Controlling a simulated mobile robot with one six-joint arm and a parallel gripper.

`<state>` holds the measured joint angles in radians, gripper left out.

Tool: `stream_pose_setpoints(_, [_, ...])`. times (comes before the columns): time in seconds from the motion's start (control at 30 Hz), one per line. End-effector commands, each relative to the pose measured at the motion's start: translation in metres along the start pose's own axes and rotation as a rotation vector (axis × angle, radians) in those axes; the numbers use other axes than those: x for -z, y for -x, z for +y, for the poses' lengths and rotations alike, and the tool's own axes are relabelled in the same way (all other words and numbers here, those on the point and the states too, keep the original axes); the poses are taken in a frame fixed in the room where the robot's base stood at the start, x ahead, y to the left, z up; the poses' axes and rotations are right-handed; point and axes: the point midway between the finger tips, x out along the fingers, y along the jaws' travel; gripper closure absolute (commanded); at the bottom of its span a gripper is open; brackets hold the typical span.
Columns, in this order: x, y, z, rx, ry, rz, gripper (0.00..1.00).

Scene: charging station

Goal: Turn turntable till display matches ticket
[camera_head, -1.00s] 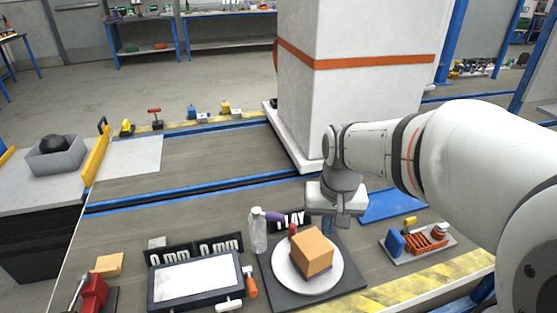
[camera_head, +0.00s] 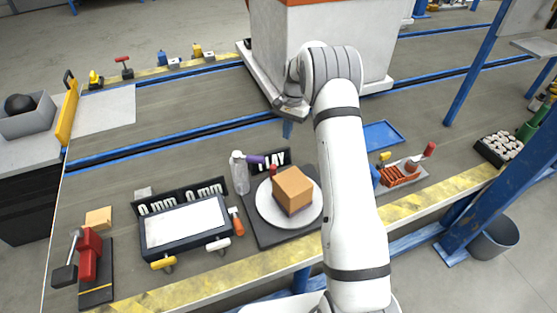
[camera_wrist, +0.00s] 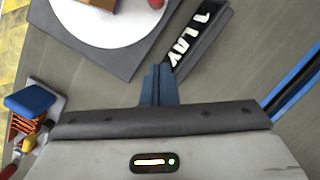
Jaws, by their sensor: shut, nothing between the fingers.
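The turntable (camera_head: 262,213) is a white round disc on a dark square base. It also shows at the top of the wrist view (camera_wrist: 133,42). A tan box (camera_head: 292,190) sits on the disc, with a small red piece beside it. Behind it stands a dark sign with white letters ending in "LAY" (camera_head: 284,157); the wrist view shows it too (camera_wrist: 198,38). My gripper (camera_head: 287,130) is shut and empty, behind the turntable and apart from it. In the wrist view, its blue fingers (camera_wrist: 158,85) are together near the sign. I cannot pick out a ticket.
A dark-framed white panel (camera_head: 185,225) lies left of the turntable, near a clear bottle (camera_head: 240,175) and an orange-handled tool (camera_head: 236,222). A tool tray (camera_head: 402,175) and blue mat (camera_head: 382,135) are to the right. A white pillar (camera_head: 320,50) stands behind.

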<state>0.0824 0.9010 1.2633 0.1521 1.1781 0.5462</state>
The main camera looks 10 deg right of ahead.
Motion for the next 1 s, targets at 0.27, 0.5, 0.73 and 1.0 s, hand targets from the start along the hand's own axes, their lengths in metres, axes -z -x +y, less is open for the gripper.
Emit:
stream_pose_setpoints(0.27, [0.003,-0.034,-0.001,-0.003,-0.008,-0.007,1.00])
stream_pose_setpoints(0.5, [0.002,-0.086,-0.001,-0.002,-0.008,-0.007,1.00])
stream_pose_setpoints(0.73, [-0.018,-0.108,-0.002,-0.001,-0.004,-0.004,1.00])
stream_pose_setpoints(1.0, [-0.036,-0.114,-0.003,-0.001,-0.004,-0.004,1.00])
